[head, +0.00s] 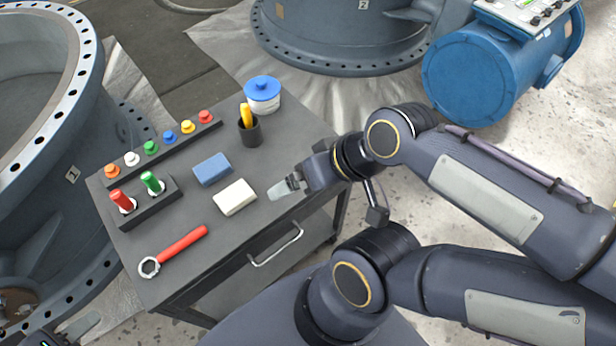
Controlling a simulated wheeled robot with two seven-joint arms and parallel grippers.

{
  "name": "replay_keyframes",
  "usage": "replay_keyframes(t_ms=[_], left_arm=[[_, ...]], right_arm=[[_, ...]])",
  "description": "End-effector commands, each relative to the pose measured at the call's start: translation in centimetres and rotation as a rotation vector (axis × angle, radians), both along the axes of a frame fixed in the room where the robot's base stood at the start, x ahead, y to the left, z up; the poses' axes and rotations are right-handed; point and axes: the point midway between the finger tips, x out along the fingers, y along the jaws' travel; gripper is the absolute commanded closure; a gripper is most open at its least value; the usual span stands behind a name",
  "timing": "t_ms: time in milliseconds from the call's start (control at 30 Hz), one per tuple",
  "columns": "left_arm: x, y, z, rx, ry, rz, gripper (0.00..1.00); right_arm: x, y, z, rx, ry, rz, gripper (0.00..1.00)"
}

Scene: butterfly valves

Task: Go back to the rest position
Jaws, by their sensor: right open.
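My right gripper (281,189) is over the right edge of the dark tool cart (216,260). It is open, with nothing seen between its fingers. It is to the right of a white block (235,197), apart from it in the picture. My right arm comes in from the right, bent above the floor. My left gripper (78,328) shows only in part at the bottom left corner, in front of the cart's left side. Most of it is cut off by the frame, so its opening is unclear.
The cart carries a blue block (212,169), a red wrench (178,247), a holder with red and green handles (146,199), a rail of coloured knobs (161,145), a black cup (250,132) and a blue-lidded tub (262,97). Large flanged valve bodies (350,45) and a blue motor (475,75) stand around.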

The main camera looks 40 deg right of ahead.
Motion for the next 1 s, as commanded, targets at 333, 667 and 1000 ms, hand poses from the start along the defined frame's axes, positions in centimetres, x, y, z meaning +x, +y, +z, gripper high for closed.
replay_keyframes(t_ms=[333,667,1000], left_arm=[[0.0,0.0,0.7,0.0,0.0,0.0,0.64],[0.0,0.0,9.2,0.0,0.0,0.0,0.64],[0.0,0.0,12.3,0.0,0.0,0.0,0.64]], right_arm=[[0.0,0.0,0.7,0.0,0.0,0.0,0.02],[0.0,0.0,9.3,0.0,0.0,0.0,0.02],[0.0,0.0,12.3,0.0,0.0,0.0,0.02]])
